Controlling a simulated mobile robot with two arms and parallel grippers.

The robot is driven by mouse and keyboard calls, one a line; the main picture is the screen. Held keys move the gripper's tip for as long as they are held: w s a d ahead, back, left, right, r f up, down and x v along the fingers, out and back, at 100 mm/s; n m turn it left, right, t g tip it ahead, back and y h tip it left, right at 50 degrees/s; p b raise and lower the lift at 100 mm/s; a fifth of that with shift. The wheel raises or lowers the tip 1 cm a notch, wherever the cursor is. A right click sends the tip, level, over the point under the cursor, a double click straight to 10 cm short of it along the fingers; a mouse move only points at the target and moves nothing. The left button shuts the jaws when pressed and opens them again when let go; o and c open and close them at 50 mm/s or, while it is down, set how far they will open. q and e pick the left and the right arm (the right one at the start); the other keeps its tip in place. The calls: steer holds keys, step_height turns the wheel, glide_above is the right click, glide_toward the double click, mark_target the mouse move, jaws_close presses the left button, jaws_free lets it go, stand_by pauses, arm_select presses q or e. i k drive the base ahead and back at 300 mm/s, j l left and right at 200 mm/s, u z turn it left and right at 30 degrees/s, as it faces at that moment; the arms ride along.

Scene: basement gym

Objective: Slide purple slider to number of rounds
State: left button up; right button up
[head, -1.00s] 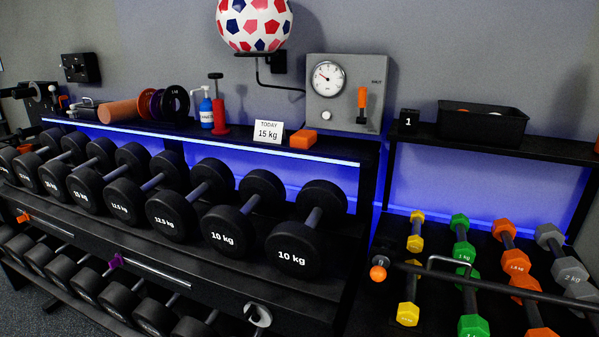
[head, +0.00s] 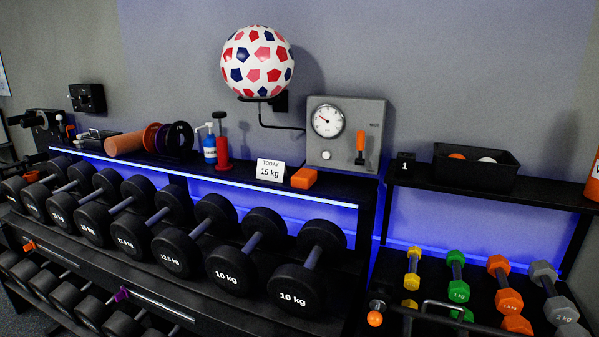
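The purple slider (head: 121,294) sits on a light slotted rail (head: 158,309) along the front of the dumbbell rack, near that rail's left end. An orange slider (head: 29,246) sits on another rail (head: 55,258) further left. A small black block (head: 405,163) showing the number 1 stands on the right shelf. A white card (head: 270,169) reads "TODAY 15 kg". Any marks along the purple slider's rail are too small to read. Neither of my grippers is in view.
Black dumbbells (head: 296,291) fill the rack above and below the rails. Coloured dumbbells (head: 498,268) stand at the right, behind a dark bar with a handle (head: 455,306). A gauge box (head: 345,133) and a patterned ball (head: 257,62) are at the back.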

mark_target(125, 292)
steer(key=u, duration=1.25)
